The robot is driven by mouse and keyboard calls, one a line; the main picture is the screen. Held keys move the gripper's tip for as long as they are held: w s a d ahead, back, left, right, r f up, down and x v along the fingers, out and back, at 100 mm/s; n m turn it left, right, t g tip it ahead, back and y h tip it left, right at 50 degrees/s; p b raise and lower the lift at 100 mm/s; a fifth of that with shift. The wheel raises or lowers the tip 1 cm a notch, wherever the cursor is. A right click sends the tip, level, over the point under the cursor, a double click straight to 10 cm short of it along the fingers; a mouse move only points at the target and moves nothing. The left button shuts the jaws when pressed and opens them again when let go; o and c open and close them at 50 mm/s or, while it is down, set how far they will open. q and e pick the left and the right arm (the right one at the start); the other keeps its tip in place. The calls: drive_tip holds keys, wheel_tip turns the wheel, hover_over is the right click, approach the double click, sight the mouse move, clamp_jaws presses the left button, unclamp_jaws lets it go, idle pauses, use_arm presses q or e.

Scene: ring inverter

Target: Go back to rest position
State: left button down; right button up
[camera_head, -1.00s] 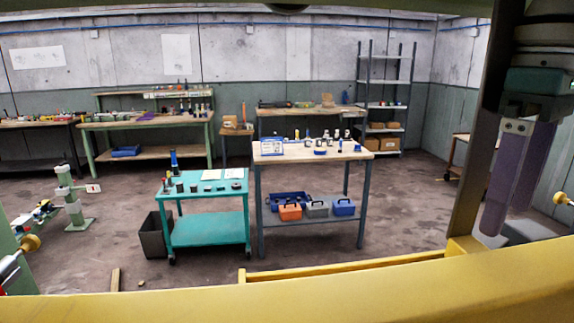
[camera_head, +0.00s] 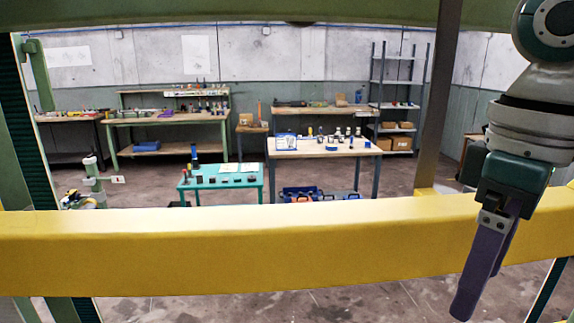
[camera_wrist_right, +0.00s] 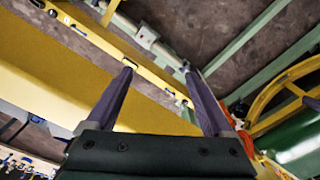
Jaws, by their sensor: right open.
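My right gripper (camera_head: 474,292) hangs at the right of the head view, its purple fingers pointing down in front of the yellow beam (camera_head: 250,245). In the right wrist view its two fingers (camera_wrist_right: 160,75) are spread apart with nothing between them. Past the fingertips, that view shows yellow and green frame bars and the dark floor. My left gripper does not show in either view.
The yellow beam crosses the whole head view close to me, with a grey post (camera_head: 440,90) rising behind it at right. Beyond stand a teal cart (camera_head: 225,183), a wooden-topped table (camera_head: 320,152) with small parts, workbenches and a metal shelf (camera_head: 396,82).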

drive_tip(key=s+a+f+t+y, duration=0.2)
drive_tip(key=s+a+f+y, duration=0.1)
drive_tip(key=s+a+f, duration=0.7)
drive_tip(key=s+d+m+t+h, duration=0.1)
drive_tip(key=s+d+m+h, duration=0.2)
drive_tip(key=s+d+m, duration=0.5)
wheel_tip(320, 180, up, 19)
drive_tip(key=d+n+p, duration=0.1)
drive_tip(key=n+p, duration=0.1)
drive_tip(key=p, duration=1.6)
drive_tip(key=shift+s+d+f, duration=0.15)
drive_tip(key=shift+s, duration=0.3)
drive_tip(key=shift+f, duration=0.1)
